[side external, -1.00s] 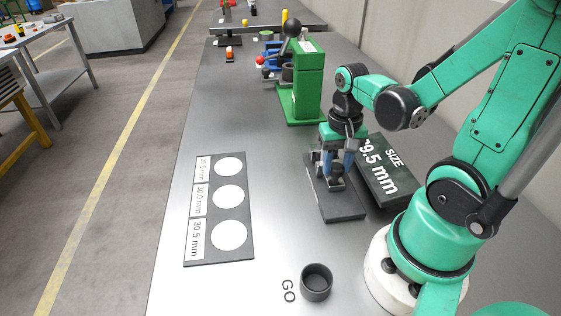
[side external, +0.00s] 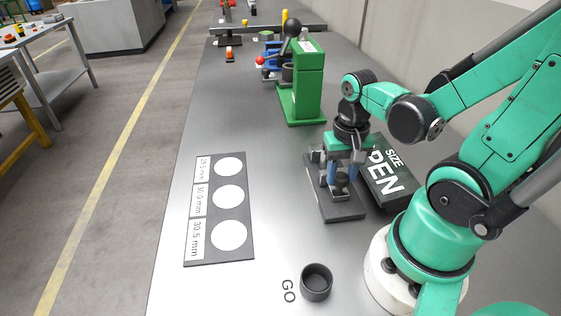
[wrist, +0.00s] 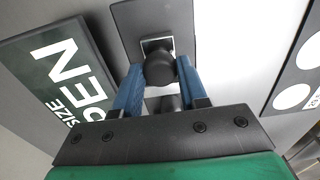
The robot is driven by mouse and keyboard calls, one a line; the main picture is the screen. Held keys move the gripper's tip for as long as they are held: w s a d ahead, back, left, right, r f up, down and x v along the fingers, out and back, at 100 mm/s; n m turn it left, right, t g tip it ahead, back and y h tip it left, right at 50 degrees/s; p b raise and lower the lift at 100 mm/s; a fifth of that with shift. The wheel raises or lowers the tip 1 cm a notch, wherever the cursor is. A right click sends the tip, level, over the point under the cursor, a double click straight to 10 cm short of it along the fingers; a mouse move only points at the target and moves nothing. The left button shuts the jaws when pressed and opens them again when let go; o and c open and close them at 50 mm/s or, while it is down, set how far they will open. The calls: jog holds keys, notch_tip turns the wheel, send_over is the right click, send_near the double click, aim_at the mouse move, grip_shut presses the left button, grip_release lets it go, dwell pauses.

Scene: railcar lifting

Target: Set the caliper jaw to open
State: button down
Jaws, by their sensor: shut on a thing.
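The caliper is a dark flat base plate (side external: 348,210) with a small upright fixture and a sliding dark knob (wrist: 160,68) on it. My gripper (side external: 342,180) is over the plate, pointing down, with its blue fingers shut on the knob. In the wrist view the knob sits between the two fingertips. The size display (side external: 395,183), a dark slanted panel right beside the caliper, shows "SIZE" and the letters "PEN". My gripper hides the start of that word in the side view.
A dark ring-shaped cup (side external: 316,283) stands beside the "GO" marking at the front. A grey board (side external: 218,254) with white circles and mm labels lies at left. A green press (side external: 303,85) stands behind. The table between board and caliper is clear.

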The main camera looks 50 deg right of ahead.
aim_at(342, 177)
jog(key=shift+s+a, duration=0.15)
jog(key=shift+c, duration=2.4)
grip_release()
jog(key=shift+r, duration=0.1)
jog(key=shift+r, duration=2.65)
jog(key=w+a+r+n+t, duration=0.3)
jog(key=w+a+n+t, duration=0.4)
jog(key=w+n, duration=0.2)
jog(key=shift+a+r, duration=0.25)
jog(key=shift+r, duration=0.1)
